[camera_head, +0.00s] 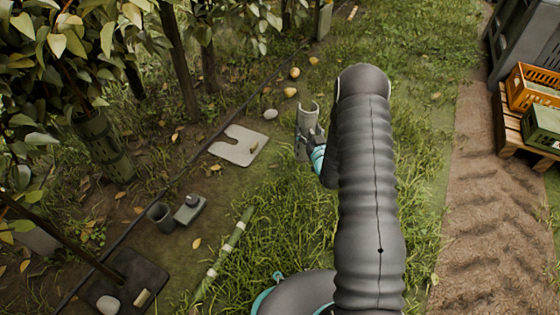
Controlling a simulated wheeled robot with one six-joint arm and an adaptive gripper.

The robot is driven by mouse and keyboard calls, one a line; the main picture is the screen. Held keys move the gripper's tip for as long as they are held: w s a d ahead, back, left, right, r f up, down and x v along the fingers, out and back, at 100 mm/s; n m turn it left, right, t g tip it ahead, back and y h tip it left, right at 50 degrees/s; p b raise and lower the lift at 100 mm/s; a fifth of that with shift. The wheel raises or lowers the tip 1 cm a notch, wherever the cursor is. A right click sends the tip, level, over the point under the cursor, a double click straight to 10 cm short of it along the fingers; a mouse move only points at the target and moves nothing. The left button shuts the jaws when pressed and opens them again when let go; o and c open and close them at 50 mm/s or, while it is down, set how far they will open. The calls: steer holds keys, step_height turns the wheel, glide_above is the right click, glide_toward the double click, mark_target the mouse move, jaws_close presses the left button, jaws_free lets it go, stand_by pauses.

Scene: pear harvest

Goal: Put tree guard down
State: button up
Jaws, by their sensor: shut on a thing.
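The tree guard (305,117) looks like a grey, upright, open-sided tube near the middle of the head view. My gripper (314,140) is shut on its right side and holds it over the grass. My arm hides part of the gripper, and I cannot tell whether the guard's lower end touches the ground. A dark green guard (103,148) stands around a trunk at the left.
A pale slotted mat (240,146) lies left of the held guard. A stone (270,114) and several pears (290,92) lie beyond it. Orange crate (530,86) stands right.

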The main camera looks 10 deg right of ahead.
steer(key=w+d, duration=0.2)
steer(key=shift+w+d+f+n+y, duration=0.1)
steer(key=shift+w+f+n+y, duration=0.2)
steer(key=shift+f+n, duration=0.1)
steer(key=w+a+f, duration=0.1)
steer(key=a+f, duration=0.1)
steer(key=a, duration=0.1)
steer(key=w+a+f+b, duration=0.1)
steer(key=w+a+f, duration=0.1)
steer(key=a, duration=0.1)
steer(key=w+a+f, duration=0.2)
steer(key=a, duration=0.1)
steer(key=shift+w+a+f, duration=0.25)
steer(key=shift+f, duration=0.1)
steer(key=shift+f+b, duration=0.5)
steer(key=shift+f, duration=1.4)
steer(key=o, duration=1.2)
steer(key=shift+f, duration=0.15)
